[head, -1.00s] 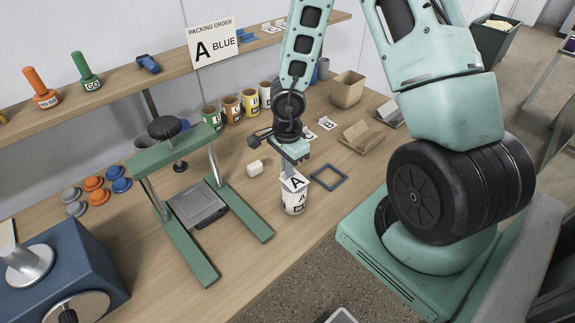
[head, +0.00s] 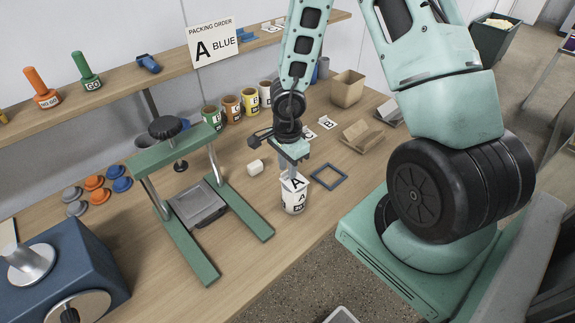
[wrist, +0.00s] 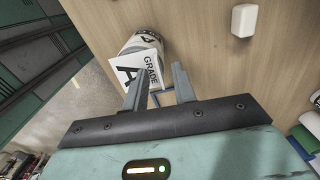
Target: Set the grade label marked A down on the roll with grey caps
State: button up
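The white grade label with a black A (head: 296,183) is at the top of a white printed roll (head: 293,204) that stands on the bench. In the wrist view the label (wrist: 126,72) reads "GRADE" and lies against the roll (wrist: 142,41), slanted; whether it rests fully on it I cannot tell. The roll's cap colour is mostly hidden by the label. My gripper (wrist: 158,66) is just over the label. Its two fingers stand apart with a gap between them. One finger overlaps the label in view; the label does not span to the other.
A blue square frame (head: 329,177) lies right of the roll. A small white block (head: 255,167) and a green press stand (head: 190,250) are to the left. Coloured tins (head: 231,108) and B and C labels (head: 326,123) sit behind. The bench's front edge is close.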

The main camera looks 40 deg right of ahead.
notch_tip(320, 180, up, 17)
jog(key=p, duration=0.7)
jog(key=shift+r, duration=0.2)
